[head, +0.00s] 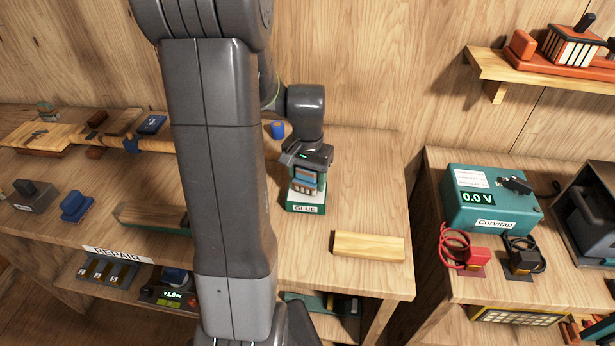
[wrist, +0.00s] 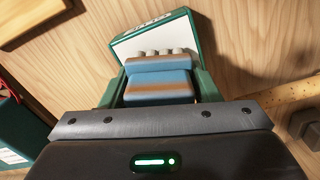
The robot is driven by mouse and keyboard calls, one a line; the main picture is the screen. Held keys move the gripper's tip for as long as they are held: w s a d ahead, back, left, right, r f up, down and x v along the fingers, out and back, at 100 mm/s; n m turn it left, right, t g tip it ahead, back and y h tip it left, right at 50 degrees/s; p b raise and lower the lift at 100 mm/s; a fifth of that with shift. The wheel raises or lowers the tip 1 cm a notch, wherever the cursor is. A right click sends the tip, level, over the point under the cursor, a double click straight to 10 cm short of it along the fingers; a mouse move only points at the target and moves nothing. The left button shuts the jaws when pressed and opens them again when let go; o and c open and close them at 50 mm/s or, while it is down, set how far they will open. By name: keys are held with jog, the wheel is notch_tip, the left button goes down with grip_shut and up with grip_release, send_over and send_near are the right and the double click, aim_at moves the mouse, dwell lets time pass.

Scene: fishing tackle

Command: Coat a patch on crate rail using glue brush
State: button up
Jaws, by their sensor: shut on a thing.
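My gripper (head: 306,172) points down over the green glue container (head: 305,208), which has a white "GLUE" label. It is shut on a blue and brown block-shaped thing (wrist: 158,82), which looks like the glue brush; it also shows in the head view (head: 306,182). Its pale rounded ends face the white top of the glue container (wrist: 125,46). I cannot tell whether they touch it. A pale wooden bar (head: 368,247), perhaps the crate rail, lies flat near the bench's front right. In the wrist view the bar (wrist: 38,18) shows at the top left.
A blue cylinder (head: 277,130) stands behind my arm. A green meter (head: 492,200) with leads sits on the right-hand bench, across a gap. Bench around the bar is clear.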

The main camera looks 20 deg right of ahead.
jog(key=shift+f+b, duration=0.4)
jog(key=shift+f, duration=0.15)
dwell(1.3)
jog(key=shift+r+p, duration=2.85)
jog(key=shift+r, duration=0.75)
jog(key=shift+f, duration=0.1)
